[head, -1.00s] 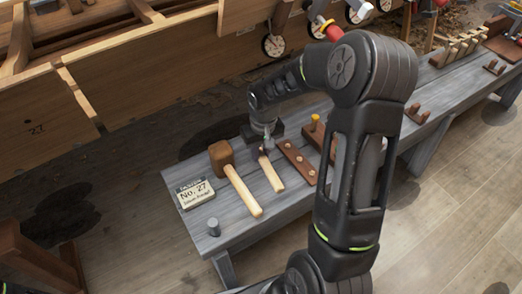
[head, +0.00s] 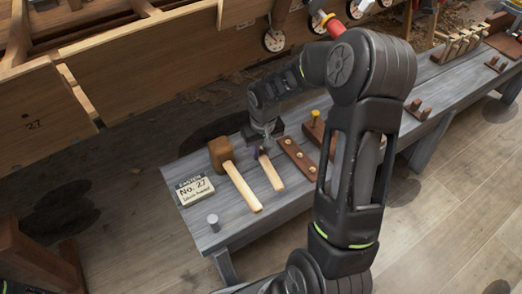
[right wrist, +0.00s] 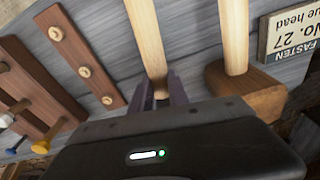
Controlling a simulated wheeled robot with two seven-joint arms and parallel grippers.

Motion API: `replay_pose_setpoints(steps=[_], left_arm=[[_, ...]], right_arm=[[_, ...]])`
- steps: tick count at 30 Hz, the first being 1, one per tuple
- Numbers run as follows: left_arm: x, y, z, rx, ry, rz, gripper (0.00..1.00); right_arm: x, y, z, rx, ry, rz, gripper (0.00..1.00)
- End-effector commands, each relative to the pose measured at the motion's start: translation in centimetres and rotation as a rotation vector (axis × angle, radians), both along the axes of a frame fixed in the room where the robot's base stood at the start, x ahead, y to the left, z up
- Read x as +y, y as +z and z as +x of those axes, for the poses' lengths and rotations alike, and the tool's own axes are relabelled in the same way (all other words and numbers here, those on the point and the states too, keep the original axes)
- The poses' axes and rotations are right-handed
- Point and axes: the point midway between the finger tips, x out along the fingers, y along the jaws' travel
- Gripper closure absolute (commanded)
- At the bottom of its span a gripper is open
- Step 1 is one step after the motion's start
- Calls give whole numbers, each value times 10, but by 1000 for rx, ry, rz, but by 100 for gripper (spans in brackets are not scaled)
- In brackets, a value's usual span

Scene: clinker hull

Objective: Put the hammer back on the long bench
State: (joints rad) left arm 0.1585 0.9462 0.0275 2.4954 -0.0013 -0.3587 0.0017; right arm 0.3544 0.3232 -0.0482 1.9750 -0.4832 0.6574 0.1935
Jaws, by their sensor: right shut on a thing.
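The hammer (head: 272,174) has a pale wooden handle and lies along the grey long bench (head: 222,233), beside the mallet. My right gripper (head: 263,150) points down at the handle's far end and is shut on it. In the right wrist view the fingers (right wrist: 160,92) sit on either side of the hammer's handle (right wrist: 149,45). The hammer's head is hidden behind the gripper. I cannot tell whether the handle touches the bench or is just above it. My left gripper is not in view.
A wooden mallet (head: 240,185) lies close left of the hammer. A brown strip with pegs (head: 298,160) lies close right. A "No. 27" sign (head: 194,190) and a small grey cylinder (head: 213,222) are near the bench's left end. The planked hull (head: 150,75) rises behind.

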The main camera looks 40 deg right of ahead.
Motion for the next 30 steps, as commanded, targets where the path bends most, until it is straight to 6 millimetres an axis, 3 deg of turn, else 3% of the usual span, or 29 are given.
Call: replay_pose_setpoints(steps=[3,4,13,23,30], left_arm=[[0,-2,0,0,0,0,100],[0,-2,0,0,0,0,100],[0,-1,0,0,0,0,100],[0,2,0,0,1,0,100],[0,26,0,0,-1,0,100]], right_arm=[[0,-2,1,-3,0,-1,100],[0,-2,1,-3,0,-1,79],[0,-2,0,-1,0,0,54],[0,1,-1,2,0,0,54],[0,31,0,1,2,0,54]])
